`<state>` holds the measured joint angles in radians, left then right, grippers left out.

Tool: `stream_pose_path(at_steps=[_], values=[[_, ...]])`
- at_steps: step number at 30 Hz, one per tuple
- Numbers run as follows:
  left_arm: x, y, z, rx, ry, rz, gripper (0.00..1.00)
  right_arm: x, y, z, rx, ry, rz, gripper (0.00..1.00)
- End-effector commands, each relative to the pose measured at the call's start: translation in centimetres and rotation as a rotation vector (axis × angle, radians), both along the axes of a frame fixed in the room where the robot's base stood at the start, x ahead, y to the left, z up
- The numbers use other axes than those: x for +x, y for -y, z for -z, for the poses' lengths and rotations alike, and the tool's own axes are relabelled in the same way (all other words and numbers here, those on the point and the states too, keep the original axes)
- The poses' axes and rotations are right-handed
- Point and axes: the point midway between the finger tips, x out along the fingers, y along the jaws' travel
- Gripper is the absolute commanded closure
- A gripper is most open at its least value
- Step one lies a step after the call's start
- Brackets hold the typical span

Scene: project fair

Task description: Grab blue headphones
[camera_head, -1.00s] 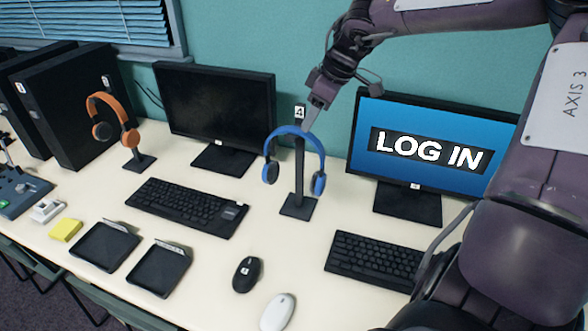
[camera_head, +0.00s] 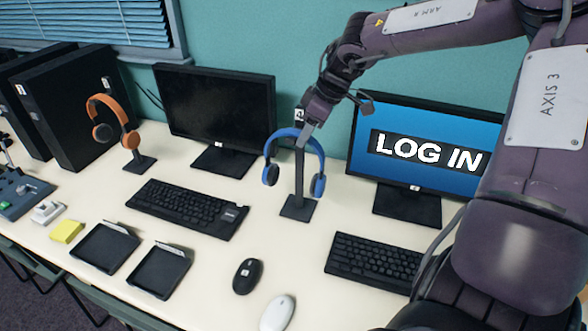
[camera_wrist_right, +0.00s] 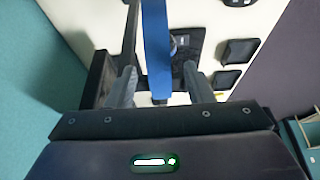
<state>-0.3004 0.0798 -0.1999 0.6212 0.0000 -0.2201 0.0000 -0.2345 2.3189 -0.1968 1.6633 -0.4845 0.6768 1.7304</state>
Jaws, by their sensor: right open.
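The blue headphones (camera_head: 319,154) hang on a black stand (camera_head: 298,204) between the two monitors in the head view. My right gripper (camera_head: 306,136) comes from the upper right and is at the top of the headband. In the right wrist view the blue band (camera_wrist_right: 157,50) runs between the two open grey fingers (camera_wrist_right: 160,88), with room on both sides. The fingers hide part of the stand's top in the head view. My left gripper is not in view.
Orange headphones (camera_head: 122,118) hang on another stand at left. A dark monitor (camera_head: 215,105) and a LOG IN monitor (camera_head: 430,185) flank the blue headphones. Keyboards (camera_head: 187,208), a black mouse (camera_head: 246,276) and a white mouse (camera_head: 278,313) lie in front. The desk around the stand's base is clear.

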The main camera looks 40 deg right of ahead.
Motion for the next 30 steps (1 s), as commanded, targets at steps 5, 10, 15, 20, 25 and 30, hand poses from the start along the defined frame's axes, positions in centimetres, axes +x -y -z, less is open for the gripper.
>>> stream_pose_path(at_steps=[5, 10, 15, 20, 25, 30], values=[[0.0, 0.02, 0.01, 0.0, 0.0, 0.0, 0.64, 0.0, 0.01, 0.08, 0.0, 0.0, 0.0, 0.53], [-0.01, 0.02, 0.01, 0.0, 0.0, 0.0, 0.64, -0.01, 0.03, 0.07, 0.0, 0.0, 0.0, 0.59], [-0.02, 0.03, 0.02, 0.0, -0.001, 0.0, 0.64, -0.01, 0.03, 0.07, 0.0, 0.0, 0.0, 0.82], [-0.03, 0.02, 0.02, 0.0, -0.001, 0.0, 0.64, -0.01, 0.03, 0.07, 0.0, -0.001, 0.0, 1.0], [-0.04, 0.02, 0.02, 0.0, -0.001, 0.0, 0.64, 0.01, 0.03, 0.02, -0.001, 0.0, 0.0, 1.0], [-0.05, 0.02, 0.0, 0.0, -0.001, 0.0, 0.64, 0.02, 0.04, -0.03, -0.001, 0.001, -0.001, 1.0]])
